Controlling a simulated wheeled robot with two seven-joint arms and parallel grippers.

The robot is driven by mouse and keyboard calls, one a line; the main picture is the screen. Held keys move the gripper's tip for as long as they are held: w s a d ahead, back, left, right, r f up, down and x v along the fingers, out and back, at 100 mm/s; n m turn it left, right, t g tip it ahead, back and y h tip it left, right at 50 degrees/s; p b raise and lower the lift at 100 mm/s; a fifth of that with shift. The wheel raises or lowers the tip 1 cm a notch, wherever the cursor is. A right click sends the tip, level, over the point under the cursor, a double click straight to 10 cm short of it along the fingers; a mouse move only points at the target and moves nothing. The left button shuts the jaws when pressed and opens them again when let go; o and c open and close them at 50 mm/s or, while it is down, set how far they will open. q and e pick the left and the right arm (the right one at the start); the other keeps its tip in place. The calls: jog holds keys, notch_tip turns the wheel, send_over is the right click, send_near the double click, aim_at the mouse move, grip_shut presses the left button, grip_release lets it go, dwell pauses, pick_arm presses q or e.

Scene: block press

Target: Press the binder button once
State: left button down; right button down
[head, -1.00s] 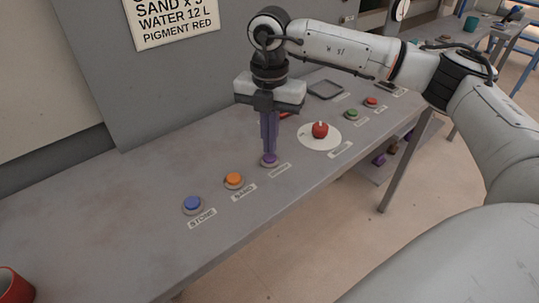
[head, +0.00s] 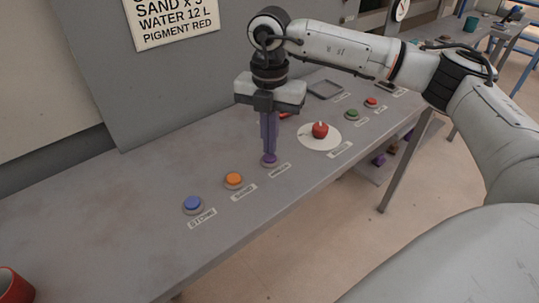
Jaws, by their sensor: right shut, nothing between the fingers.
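A purple button (head: 269,160) on a round grey base sits on the grey bench, with a small label beside it whose print is too small to read surely. My right gripper (head: 269,152) points straight down over this button, its fingers shut and empty. The fingertips are at the button's top and partly hide it; I cannot tell whether they touch or press it. My left gripper is not in view.
On the bench (head: 110,220), an orange button (head: 233,180) and a blue button (head: 193,204) lie nearer. A red mushroom button (head: 320,130) on a pale disc, a green button (head: 351,115) and a red button (head: 371,102) lie farther along. A red mug (head: 12,286) stands lower left.

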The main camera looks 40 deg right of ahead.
jog(key=shift+f+b, duration=0.6)
jog(key=shift+f, duration=0.45)
dwell(0.7)
jog(key=shift+r, duration=0.15)
jog(key=shift+r+p, duration=1.4)
jog(key=shift+r, duration=0.25)
dwell(1.6)
